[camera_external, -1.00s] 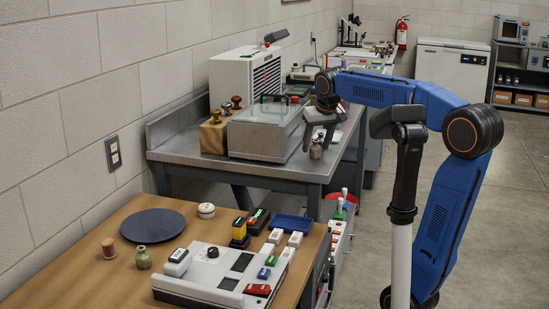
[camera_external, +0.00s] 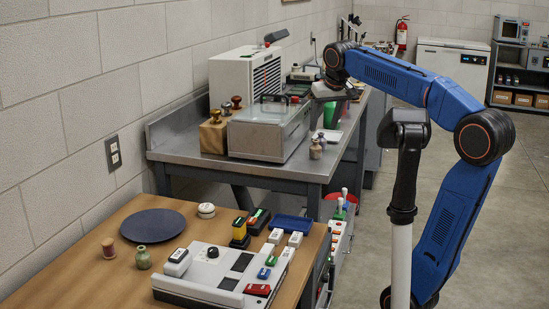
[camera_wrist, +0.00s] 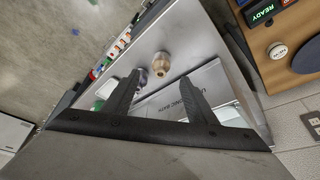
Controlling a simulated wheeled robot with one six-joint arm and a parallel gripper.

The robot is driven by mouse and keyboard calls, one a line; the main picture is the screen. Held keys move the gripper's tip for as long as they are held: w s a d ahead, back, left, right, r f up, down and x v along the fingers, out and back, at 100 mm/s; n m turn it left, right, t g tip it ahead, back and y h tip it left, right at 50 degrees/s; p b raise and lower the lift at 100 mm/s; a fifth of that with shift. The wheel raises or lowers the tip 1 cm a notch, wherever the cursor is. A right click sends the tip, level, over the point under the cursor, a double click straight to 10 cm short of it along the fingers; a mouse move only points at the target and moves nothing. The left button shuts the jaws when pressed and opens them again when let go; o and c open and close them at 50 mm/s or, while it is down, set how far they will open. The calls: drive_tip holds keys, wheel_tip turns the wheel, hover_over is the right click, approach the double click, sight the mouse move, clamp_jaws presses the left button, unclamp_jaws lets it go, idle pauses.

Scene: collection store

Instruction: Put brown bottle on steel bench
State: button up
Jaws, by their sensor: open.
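The brown bottle (camera_external: 316,150) stands upright on the steel bench (camera_external: 255,172), near its front right corner. It also shows in the wrist view (camera_wrist: 160,62), just beyond my fingertips. A greyish bottle (camera_external: 322,139) stands close behind it and is partly hidden by my left finger in the wrist view (camera_wrist: 141,76). My gripper (camera_external: 328,92) is above the bench, higher than the bottle and behind it. In the wrist view my gripper (camera_wrist: 162,76) has its two dark fingers spread apart, with nothing held between them.
A glass-lidded bath (camera_external: 268,128) and a wooden stamp block (camera_external: 213,136) occupy the bench's left and middle. A green-and-white item (camera_external: 330,118) stands behind the bottles. The wooden table (camera_external: 75,250) in front holds a console (camera_external: 220,275), a dark round mat (camera_external: 152,224) and small objects.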

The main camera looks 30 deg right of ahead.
drive_tip(key=s+d+f, duration=0.3)
drive_tip(key=s+f, duration=0.7)
drive_tip(key=f, duration=0.4)
drive_tip(key=s+d+f+n, duration=0.1)
drive_tip(key=s+d+f, duration=0.1)
drive_tip(key=s+f, duration=0.9)
wheel_tip(320, 180, down, 3)
drive_tip(key=shift+s+d+f, duration=0.2)
drive_tip(key=shift+d, duration=0.2)
